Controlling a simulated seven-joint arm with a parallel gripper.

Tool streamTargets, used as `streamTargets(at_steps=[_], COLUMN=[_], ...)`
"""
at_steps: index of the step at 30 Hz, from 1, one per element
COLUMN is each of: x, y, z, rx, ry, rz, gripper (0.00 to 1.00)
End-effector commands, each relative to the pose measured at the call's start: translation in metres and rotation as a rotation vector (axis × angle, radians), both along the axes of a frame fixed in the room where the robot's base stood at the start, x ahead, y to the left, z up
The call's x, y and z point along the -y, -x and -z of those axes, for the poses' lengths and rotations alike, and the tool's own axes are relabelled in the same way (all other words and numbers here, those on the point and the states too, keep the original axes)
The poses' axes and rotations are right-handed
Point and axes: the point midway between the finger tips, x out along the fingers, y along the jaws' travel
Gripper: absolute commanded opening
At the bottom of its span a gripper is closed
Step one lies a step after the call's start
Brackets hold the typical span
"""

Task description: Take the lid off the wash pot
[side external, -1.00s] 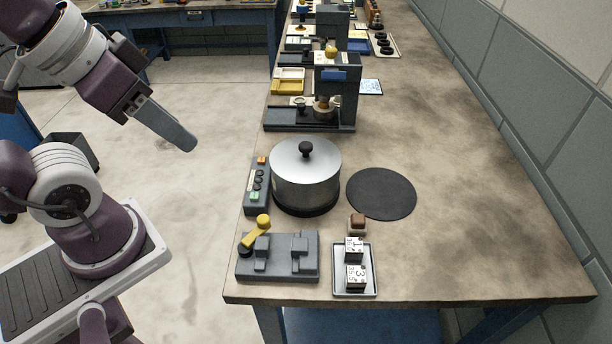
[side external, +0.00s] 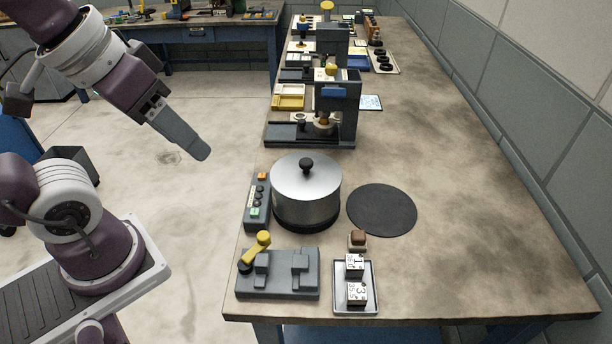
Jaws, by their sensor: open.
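The wash pot (side external: 306,206) is a silver metal pot standing on a dark base near the front left of the bench. Its lid (side external: 292,180) is on top, with a round black knob (side external: 306,164) in the middle. My gripper (side external: 204,154) is in the air to the left of the pot, off the bench's left edge and apart from the lid. It is open and holds nothing that I can see; its fingers overlap from this side, so the gap between them is hidden.
A flat round black mat (side external: 382,209) lies bare right of the pot. A control box (side external: 257,202) stands close on the pot's left. A grey fixture with a yellow handle (side external: 278,275) and a tray of marked blocks (side external: 342,303) are in front. A grey press (side external: 340,100) stands behind.

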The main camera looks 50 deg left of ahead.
Motion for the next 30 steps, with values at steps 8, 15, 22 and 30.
streamTargets(at_steps=[8,15,22,30], x=[0.009,0.017,0.017,0.016], y=[-0.143,-0.211,-0.213,-0.21], z=[0.011,0.064,0.093,0.137], rx=[-0.293,-0.377,-0.381,-0.379], ry=[0.291,0.326,0.325,0.327], rz=[-0.873,-1.385,-1.435,-1.433], gripper=[0.49,0.49,0.49,0.49])
